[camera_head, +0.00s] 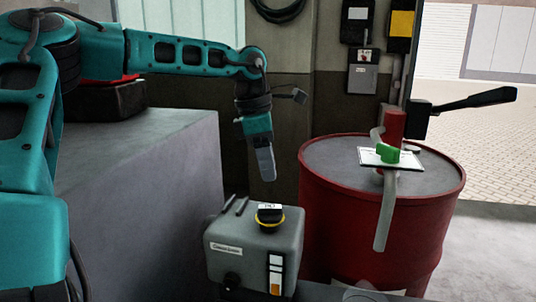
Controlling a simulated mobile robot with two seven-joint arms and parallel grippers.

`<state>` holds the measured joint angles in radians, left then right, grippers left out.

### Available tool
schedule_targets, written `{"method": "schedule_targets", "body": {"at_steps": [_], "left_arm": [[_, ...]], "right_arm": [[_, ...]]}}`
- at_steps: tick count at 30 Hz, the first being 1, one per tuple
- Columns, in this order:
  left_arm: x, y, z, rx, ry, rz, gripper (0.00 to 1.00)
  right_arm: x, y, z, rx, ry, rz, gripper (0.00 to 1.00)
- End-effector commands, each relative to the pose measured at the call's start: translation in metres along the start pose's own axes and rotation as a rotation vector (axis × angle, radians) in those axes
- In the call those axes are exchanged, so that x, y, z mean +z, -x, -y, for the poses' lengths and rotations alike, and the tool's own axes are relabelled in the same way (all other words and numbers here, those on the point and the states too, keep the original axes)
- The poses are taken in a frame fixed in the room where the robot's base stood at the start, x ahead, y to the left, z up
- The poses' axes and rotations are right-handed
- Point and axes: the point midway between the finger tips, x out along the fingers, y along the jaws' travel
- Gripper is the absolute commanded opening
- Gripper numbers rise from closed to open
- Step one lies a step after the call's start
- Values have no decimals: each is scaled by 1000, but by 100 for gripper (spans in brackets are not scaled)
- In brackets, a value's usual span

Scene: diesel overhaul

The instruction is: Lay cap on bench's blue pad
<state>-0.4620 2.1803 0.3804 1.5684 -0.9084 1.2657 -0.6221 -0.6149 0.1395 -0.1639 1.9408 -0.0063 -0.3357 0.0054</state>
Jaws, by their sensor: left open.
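A black cap (270,212) with a yellow ring sits on top of a grey tank (235,248) in the lower middle. My left gripper (266,165) hangs down above the cap, with a visible gap between them. It is seen nearly side-on and is open, with nothing seen in it. No blue pad shows in this view. I cannot tell whether the large grey block (150,165) at the left is the bench. My right gripper is not in view.
A red drum (330,225) stands right of the tank. It carries a red pump (394,124) with a black handle (475,100), a pale spout (386,215) and a green tag (388,154) on a white card. Dark control boxes (362,75) hang on the wall behind.

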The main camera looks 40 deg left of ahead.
Motion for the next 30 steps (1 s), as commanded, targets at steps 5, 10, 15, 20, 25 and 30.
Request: {"method": "schedule_targets", "body": {"at_steps": [5, 10, 15, 20, 25, 30], "left_arm": [[-1, -4, 0, 0, -1, -2, 43], [-4, -20, 0, -2, -1, -3, 43], [-8, -41, 0, -2, 0, -2, 43], [-12, -59, 0, -2, -1, -3, 43], [-16, -79, 0, 1, -1, -2, 43], [-17, -87, 0, 1, -1, -1, 43]], "right_arm": [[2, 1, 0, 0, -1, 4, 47], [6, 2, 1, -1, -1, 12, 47], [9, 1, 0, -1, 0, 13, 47], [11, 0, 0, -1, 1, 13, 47], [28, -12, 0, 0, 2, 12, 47], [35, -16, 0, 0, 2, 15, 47]]}}
